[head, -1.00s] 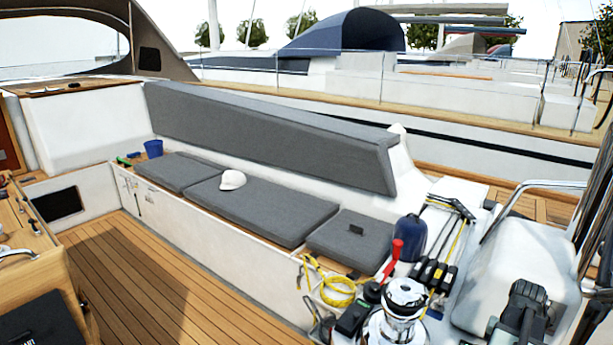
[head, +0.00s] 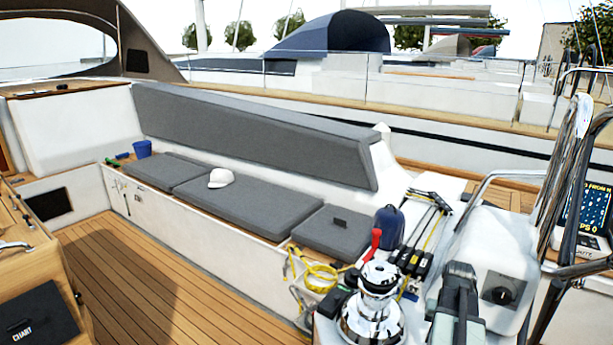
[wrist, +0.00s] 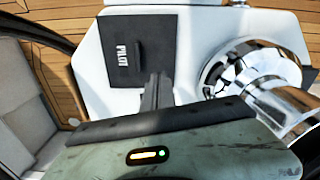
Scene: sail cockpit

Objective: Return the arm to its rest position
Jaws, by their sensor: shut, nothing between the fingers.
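My gripper (wrist: 157,82) shows in the wrist view as dark, narrow fingers held together, with nothing between them. Behind the fingers is the grey-green wrist housing with a small orange light. Beyond the fingertips lie a white surface and a dark panel (wrist: 122,50) marked PILOT; I cannot tell the gap to them. In the head view a dark part of my arm stands at the bottom right, just right of the chrome winch (head: 372,315). The fingers cannot be made out clearly there.
A white cap (head: 221,178) lies on the grey bench. The teak floor (head: 150,270) is clear.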

